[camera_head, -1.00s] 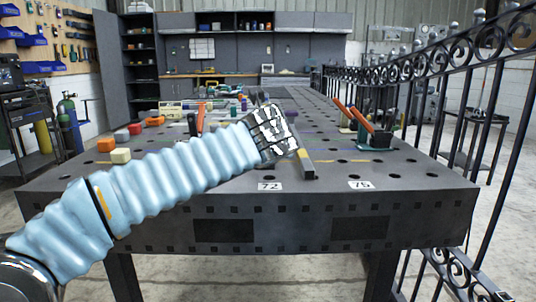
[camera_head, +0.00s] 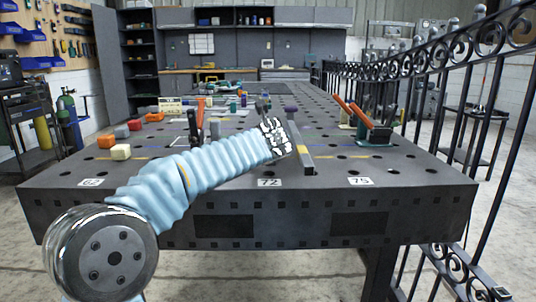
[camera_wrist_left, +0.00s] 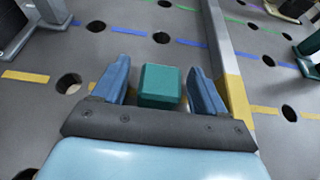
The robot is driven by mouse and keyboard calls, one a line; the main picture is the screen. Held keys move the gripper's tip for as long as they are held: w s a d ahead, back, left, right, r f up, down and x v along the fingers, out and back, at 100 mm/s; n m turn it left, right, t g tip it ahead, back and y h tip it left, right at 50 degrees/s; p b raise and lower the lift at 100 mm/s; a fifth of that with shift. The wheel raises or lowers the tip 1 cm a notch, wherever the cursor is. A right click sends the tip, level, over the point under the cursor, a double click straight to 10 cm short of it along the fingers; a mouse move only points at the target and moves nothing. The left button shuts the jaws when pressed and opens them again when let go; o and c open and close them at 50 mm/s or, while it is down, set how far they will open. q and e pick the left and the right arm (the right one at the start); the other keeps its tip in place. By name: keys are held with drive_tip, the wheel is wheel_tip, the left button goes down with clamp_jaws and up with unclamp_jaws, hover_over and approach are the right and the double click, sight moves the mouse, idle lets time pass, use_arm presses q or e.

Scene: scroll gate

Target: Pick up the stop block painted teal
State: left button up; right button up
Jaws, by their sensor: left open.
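The teal stop block (camera_wrist_left: 160,86) sits on the dark perforated table in the left wrist view. My left gripper (camera_wrist_left: 160,68) is open, with one blue finger on each side of the block. Gaps show between the block and both fingers, the right one slightly wider. In the head view my left gripper (camera_head: 276,136) is low over the table near its front middle, and it hides the block there. My right gripper is in neither view.
A long steel bar (camera_head: 301,147) lies close to the right of my gripper. Orange-handled clamps (camera_head: 370,125) stand farther right. Cream (camera_head: 121,152), red and orange blocks sit at the left. A black iron fence runs along the right.

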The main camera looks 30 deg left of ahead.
use_arm(q)
drive_tip(key=c, duration=1.3)
drive_tip(key=shift+o, duration=0.2)
drive_tip(key=shift+r, duration=0.1)
